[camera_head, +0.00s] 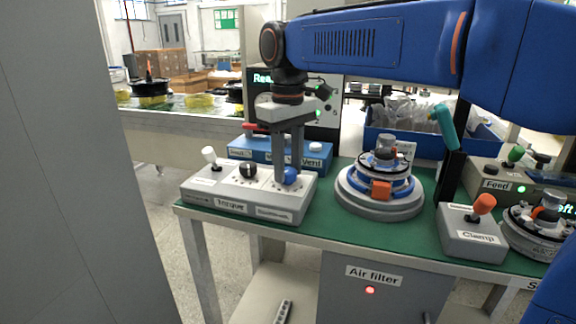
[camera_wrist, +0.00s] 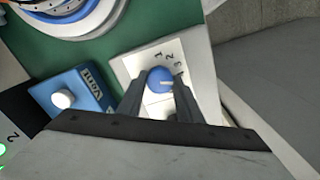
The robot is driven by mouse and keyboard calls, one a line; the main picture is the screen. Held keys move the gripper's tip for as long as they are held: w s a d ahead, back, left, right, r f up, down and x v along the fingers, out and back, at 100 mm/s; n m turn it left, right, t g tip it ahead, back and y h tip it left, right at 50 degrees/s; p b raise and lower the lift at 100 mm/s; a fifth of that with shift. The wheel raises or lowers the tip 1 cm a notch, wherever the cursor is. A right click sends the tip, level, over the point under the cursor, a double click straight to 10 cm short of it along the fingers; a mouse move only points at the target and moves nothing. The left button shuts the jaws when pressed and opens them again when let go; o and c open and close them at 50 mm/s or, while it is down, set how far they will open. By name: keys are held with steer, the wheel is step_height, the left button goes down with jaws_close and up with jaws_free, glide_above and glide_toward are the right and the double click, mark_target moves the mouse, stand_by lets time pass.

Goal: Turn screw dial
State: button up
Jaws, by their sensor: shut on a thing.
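The blue screw dial (camera_head: 291,176) sits on the right part of a grey control box (camera_head: 237,205) with labels on its front, the left one reading "Torque". In the wrist view the blue dial (camera_wrist: 160,79) has a pale pointer line, with the numbers 1, 2 and 3 printed beside it. The line seems to point toward the 3 side. My gripper (camera_head: 288,174) points straight down over the box. Its two fingers (camera_wrist: 160,92) stand on either side of the dial, shut on it. The fingers hide part of the dial's sides.
A black knob (camera_head: 248,171) and a white-tipped lever (camera_head: 209,155) share the box. A blue "Vent" box (camera_head: 262,153) stands right behind. A round motor fixture (camera_head: 380,203) and a "Clamp" box (camera_head: 472,236) stand to the right. Green bench top (camera_head: 335,228) shows between them.

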mark_target(288, 170)
steer(key=shift+m, duration=2.5)
steer(key=o, duration=1)
steer(key=shift+o, duration=0.2)
steer(key=shift+r, duration=0.1)
step_height(288, 170, up, 17)
steer(key=shift+r, duration=0.1)
